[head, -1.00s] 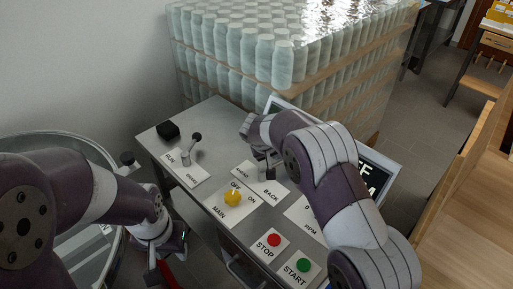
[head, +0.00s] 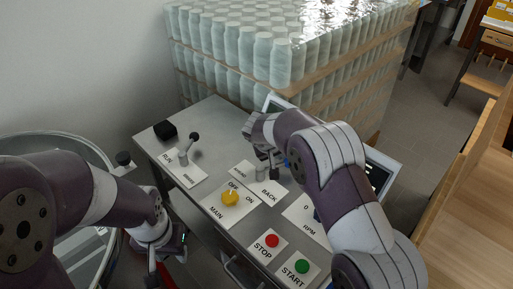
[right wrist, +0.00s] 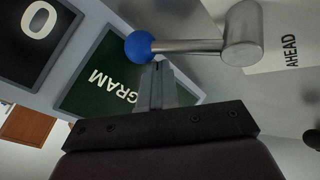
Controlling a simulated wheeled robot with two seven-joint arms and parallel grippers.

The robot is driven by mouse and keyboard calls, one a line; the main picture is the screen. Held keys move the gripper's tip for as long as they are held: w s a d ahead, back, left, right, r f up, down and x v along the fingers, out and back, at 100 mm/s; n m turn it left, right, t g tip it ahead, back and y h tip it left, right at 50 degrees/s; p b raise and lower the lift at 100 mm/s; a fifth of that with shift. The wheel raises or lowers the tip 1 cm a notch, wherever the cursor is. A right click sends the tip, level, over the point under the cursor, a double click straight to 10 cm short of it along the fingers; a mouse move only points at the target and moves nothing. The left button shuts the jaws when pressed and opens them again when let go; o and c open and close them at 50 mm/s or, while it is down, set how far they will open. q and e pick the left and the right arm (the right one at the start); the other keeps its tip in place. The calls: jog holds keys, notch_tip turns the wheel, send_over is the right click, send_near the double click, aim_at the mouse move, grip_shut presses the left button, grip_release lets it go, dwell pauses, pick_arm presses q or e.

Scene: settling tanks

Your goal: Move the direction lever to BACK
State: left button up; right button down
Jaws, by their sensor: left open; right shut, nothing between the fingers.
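The direction lever (right wrist: 190,46) has a blue ball and a metal stem on a round hub. In the right wrist view the ball points left, away from the AHEAD label (right wrist: 291,51). In the head view its post (head: 262,171) stands on the white AHEAD/BACK plate (head: 271,197), with my right arm over part of it. My right gripper (right wrist: 157,68) is shut and empty, its fingertips close beside the ball and stem; I cannot tell if they touch. My left gripper (head: 160,262) is open, low at the left of the console, away from the lever.
The grey console (head: 213,112) also carries a RUN lever (head: 190,146), a yellow MAIN knob (head: 230,199), a red STOP button (head: 272,241) and a green START button (head: 302,266). A screen (head: 382,172) is partly behind my right arm. Wrapped bottles (head: 262,58) stand behind.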

dwell(0.3)
jog(key=b+v, duration=0.1)
jog(key=v, duration=1.1)
jog(key=shift+s+a+r, duration=0.15)
jog(key=shift+s+r, duration=0.05)
jog(key=shift+r, duration=0.1)
jog(key=s+d+f+n+g+y+p, duration=0.1)
jog(key=s+d+f+n+g+y, duration=0.15)
jog(key=s+f, duration=0.55)
jog(key=s+d+r+m+g+p, duration=0.1)
jog(key=s+d+m+p, duration=0.1)
jog(key=s+d, duration=0.4)
jog(key=s+d+r+m+g+y+p, duration=0.1)
jog(key=s+d+r+m+p, duration=0.1)
jog(key=s+d, duration=0.5)
jog(key=s+m, duration=0.1)
jog(key=s, duration=0.4)
